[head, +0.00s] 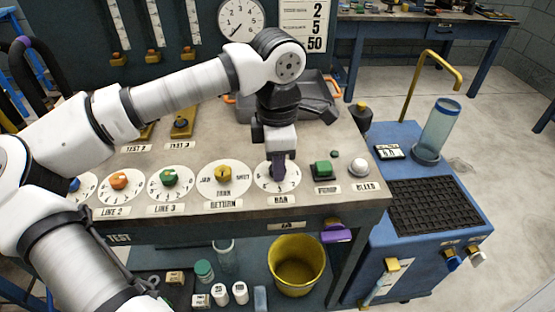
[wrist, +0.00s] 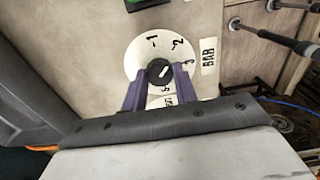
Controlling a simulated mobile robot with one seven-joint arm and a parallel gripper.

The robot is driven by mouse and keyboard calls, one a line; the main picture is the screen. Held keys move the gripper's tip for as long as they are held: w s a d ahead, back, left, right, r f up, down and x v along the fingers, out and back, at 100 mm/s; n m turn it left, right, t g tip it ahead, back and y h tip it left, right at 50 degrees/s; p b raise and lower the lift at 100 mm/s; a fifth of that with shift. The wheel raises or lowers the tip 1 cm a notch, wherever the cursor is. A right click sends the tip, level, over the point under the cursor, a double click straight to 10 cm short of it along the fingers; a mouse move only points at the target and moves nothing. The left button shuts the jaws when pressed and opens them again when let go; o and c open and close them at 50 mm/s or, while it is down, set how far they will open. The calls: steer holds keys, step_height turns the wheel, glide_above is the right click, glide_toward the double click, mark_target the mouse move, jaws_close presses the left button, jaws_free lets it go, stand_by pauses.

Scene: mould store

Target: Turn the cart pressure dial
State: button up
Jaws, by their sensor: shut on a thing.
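The dial marked BAR (head: 291,181) is a round white plate with numbers on the bench top. In the wrist view its white face (wrist: 139,60) shows the numbers 1, 2 and 3, and a black knob (wrist: 158,68) with a white pointer line at its middle. In the head view the fingers hide the knob.
Left of the dial are the RETURN dial with a yellow knob (head: 224,173) and the LINE 3 dial with a green knob (head: 169,177). Right are a green button (head: 322,168) and a white BLEED knob (head: 359,166). A blue cart (head: 399,166) stands right of the bench.

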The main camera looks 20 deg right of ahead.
steer(key=o, duration=1)
steer(key=shift+c, duration=0.2)
steer(key=shift+r, duration=0.1)
step_height(320, 180, up, 14)
steer(key=shift+f, duration=0.2)
